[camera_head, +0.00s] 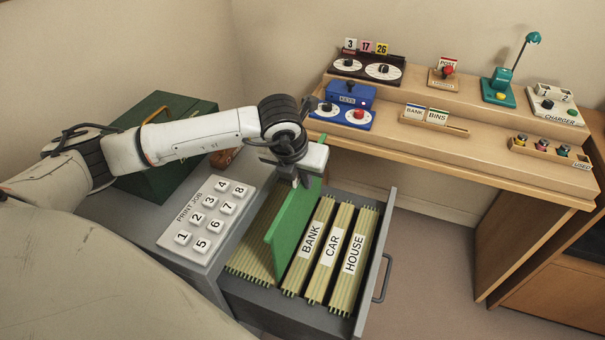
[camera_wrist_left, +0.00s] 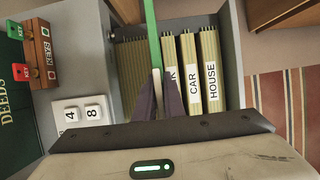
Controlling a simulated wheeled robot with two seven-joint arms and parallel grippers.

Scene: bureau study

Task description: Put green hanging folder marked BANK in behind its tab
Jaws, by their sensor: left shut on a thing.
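The green hanging folder (camera_head: 289,228) stands upright in the open drawer, between the plain tan folders on the left and the BANK tab folder. My left gripper (camera_head: 304,180) is shut on its top edge; its fingers (camera_wrist_left: 160,95) pinch the folder (camera_wrist_left: 153,35) in the left wrist view. The BANK tab (camera_head: 310,240) is just right of the folder, partly hidden behind my fingers in the left wrist view. Any marking on the green folder does not show. How deep its lower edge sits is unclear. My right gripper is in neither view.
The CAR (camera_head: 332,249) and HOUSE (camera_head: 354,254) tabs stand further right in the grey drawer (camera_head: 386,232). A PRINT JOB key panel (camera_head: 205,222) lies left of the drawer, before a dark green box (camera_head: 170,190). A wooden desk (camera_head: 470,150) with devices stands behind.

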